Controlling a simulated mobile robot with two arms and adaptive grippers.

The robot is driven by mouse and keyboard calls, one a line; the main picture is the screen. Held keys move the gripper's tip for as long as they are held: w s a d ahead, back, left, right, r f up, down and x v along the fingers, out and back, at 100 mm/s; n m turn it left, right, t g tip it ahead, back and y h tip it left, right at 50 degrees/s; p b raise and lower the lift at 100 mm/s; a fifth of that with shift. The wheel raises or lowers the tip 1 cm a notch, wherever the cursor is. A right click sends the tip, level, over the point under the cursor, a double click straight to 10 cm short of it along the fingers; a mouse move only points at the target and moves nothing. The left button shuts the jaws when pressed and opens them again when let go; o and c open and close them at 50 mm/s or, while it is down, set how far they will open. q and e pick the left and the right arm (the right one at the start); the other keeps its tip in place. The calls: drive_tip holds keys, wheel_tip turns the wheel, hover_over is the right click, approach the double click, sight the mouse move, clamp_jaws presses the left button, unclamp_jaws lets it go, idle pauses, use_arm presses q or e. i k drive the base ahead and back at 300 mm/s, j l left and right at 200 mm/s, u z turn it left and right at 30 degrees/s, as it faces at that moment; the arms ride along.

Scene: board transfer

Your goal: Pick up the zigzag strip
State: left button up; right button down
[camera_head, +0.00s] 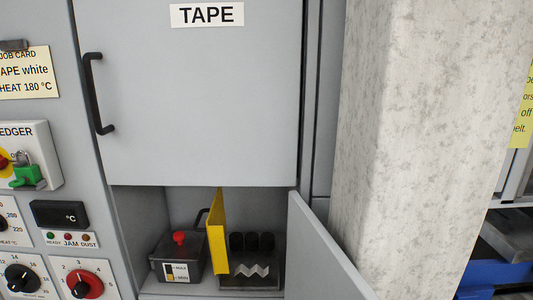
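A pale grey zigzag shape (253,271), which looks like the zigzag strip, shows low in the open lower compartment of the grey cabinet. It is at or on the front of a dark holder (250,284) with several black round pieces (251,241) behind it. I cannot tell whether it lies loose or is fixed there. A yellow upright panel (217,233) stands just left of it and hides part of the holder. Neither of my grippers is in view.
A dark box with a red knob (180,238) stands left in the compartment. The lower door (318,255) hangs open to the right. The upper TAPE door (190,100) is shut, with a black handle (95,93). A concrete pillar (425,150) stands right; control panels are left.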

sight(242, 268)
drive_tip(key=j+z, duration=0.15)
drive_tip(key=j, duration=0.45)
drive_tip(key=k+j+z, duration=0.2)
drive_tip(key=j, duration=0.35)
drive_tip(key=j+z, duration=0.15)
drive_tip(key=j, duration=0.45)
